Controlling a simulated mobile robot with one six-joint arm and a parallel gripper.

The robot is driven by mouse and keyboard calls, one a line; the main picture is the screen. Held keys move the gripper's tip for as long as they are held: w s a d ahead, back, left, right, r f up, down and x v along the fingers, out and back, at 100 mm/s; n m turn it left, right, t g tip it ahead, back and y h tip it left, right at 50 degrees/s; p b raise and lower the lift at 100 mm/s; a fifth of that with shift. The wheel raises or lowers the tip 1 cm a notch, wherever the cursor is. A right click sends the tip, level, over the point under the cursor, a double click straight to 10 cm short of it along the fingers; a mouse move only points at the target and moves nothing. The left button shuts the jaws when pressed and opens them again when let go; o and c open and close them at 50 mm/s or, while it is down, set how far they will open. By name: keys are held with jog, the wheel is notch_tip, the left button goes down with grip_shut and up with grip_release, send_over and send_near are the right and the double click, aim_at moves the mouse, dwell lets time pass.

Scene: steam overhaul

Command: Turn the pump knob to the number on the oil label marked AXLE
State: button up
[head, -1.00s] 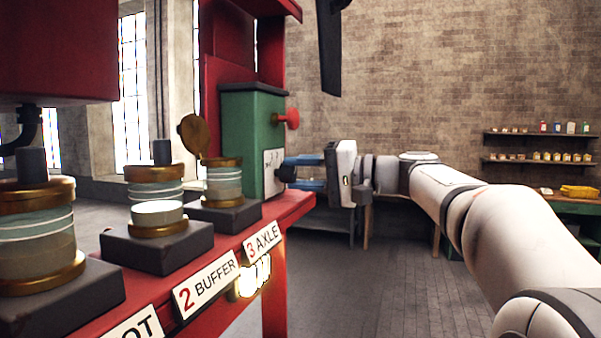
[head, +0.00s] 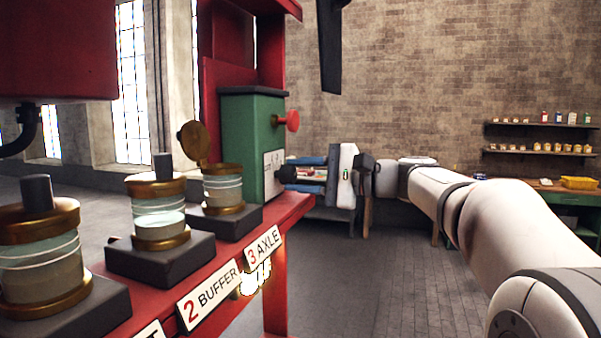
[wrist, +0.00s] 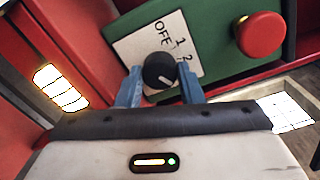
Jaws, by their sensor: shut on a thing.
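The pump (head: 240,145) is a green box with a red button (head: 292,120) on its right side. Its black knob (wrist: 159,70) sits on a white dial plate (wrist: 135,45) marked OFF, 1 and 2; other marks are hidden. A white line on the knob points toward the lower right in the wrist view. My gripper (head: 287,175) is shut on the knob, with blue fingers on either side of it (wrist: 160,88). The label "3 AXLE" (head: 264,247) is on the red bench front, beside the label "2 BUFFER" (head: 210,295).
Glass oil jars with brass rims (head: 158,212) stand on dark blocks along the red bench (head: 290,208). One jar has an open brass lid (head: 192,143). Shelves with small jars (head: 540,150) hang on the far brick wall. The floor to the right is clear.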

dwell(0.5)
jog(key=o, duration=1)
jog(key=shift+c, duration=0.2)
jog(key=b+v, duration=0.2)
jog(key=v, duration=0.5)
jog(key=shift+d, duration=0.4)
jog(key=shift+s, duration=0.1)
